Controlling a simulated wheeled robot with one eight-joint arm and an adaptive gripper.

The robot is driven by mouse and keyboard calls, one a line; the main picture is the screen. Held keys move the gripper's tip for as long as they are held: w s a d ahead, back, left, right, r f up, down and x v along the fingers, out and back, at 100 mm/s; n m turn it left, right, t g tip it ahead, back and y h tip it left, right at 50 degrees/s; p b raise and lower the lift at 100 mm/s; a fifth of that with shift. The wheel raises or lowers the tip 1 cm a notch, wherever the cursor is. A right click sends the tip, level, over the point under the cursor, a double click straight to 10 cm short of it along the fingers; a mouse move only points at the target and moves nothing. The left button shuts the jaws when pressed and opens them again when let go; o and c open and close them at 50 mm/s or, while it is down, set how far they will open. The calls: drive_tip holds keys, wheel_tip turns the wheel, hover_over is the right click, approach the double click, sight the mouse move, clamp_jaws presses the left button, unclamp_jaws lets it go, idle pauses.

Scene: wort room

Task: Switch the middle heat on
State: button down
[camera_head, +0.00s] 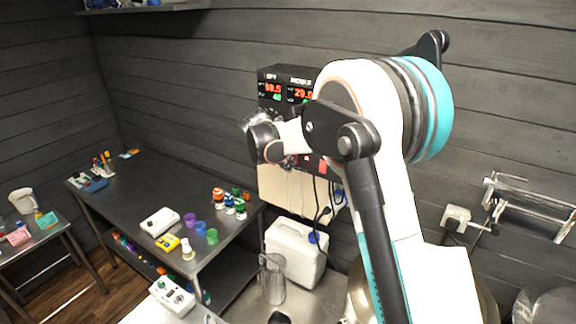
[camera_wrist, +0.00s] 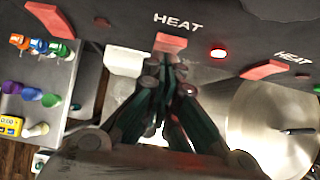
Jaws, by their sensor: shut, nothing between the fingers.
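The black control panel (camera_head: 285,75) hangs on the wall with red and green digits, partly covered by my arm. In the wrist view its face (camera_wrist: 120,14) carries a middle red switch (camera_wrist: 171,41) below a "HEAT" label, with a bright red round lamp (camera_wrist: 218,53) to its right. My gripper (camera_wrist: 169,61) is shut and empty, its fingertips just below the middle switch in the picture; whether they touch it I cannot tell. In the head view the fingertips are hidden.
Other red switches sit on the left (camera_wrist: 50,18) and right (camera_wrist: 265,69) of the panel. A large round metal pot (camera_wrist: 275,120) is at right. A steel table (camera_head: 135,190) with coloured bottles (camera_head: 229,203) stands left. A white canister (camera_head: 295,250) and clear jug (camera_head: 272,280) are below.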

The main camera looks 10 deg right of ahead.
drive_tip(key=shift+r, duration=0.55)
drive_tip(key=s+a+r+b, duration=0.2)
drive_tip(key=s+a+r, duration=0.4)
drive_tip(key=s+a, duration=0.2)
drive_tip(key=shift+a+b, duration=0.15)
drive_tip(key=shift+b, duration=0.2)
drive_tip(key=shift+s, duration=0.15)
